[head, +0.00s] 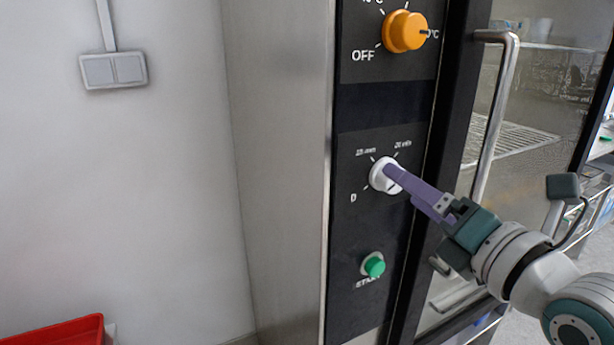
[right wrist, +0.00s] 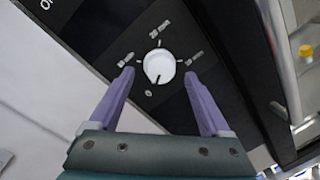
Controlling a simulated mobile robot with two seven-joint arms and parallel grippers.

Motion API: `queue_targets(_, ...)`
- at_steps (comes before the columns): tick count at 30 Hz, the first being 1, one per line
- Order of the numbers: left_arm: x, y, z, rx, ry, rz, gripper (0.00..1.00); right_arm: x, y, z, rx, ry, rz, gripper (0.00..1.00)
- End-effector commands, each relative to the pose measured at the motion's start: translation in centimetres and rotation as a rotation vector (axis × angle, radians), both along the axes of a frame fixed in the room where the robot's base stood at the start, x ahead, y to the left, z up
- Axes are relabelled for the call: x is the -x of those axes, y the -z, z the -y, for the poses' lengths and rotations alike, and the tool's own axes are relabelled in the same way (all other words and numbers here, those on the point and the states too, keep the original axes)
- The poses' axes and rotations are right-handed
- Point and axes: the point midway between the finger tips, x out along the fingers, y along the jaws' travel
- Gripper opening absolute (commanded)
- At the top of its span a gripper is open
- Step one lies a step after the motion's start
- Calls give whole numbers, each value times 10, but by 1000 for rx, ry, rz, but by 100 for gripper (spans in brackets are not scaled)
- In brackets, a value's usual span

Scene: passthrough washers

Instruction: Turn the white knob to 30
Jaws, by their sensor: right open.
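The white knob (head: 377,176) sits on the black control panel, with dial marks and small labels around it; a 0 is at its lower left. In the right wrist view the white knob (right wrist: 159,64) shows a dark pointer line near its lower edge, on the side of the 0 label. My right gripper (head: 392,172) has purple fingers and reaches in from the right to the knob. In the right wrist view the gripper (right wrist: 159,74) is open, with one fingertip on each side of the knob and gaps between. Contact cannot be told. My left gripper is not in view.
An orange knob (head: 404,31) is above on the panel, and a green start button (head: 373,265) is below. A long metal door handle (head: 494,115) stands right of the panel. A red bin (head: 60,333) is at the lower left.

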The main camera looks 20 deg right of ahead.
Motion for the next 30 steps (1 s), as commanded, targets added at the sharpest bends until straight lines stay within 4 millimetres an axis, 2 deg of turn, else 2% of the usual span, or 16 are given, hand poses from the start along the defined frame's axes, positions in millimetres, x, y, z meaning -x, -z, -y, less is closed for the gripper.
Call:
queue_targets(3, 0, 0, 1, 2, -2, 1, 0, -16, 0, 0, 0, -1, 1, 81)
queue_targets(6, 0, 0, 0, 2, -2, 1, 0, -23, 0, 0, 0, -1, 1, 81)
queue_targets(16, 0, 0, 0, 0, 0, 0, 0, -27, 1, 0, 0, -1, -1, 81)
queue_targets(30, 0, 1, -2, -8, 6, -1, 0, -27, 0, 0, -1, -1, -1, 30)
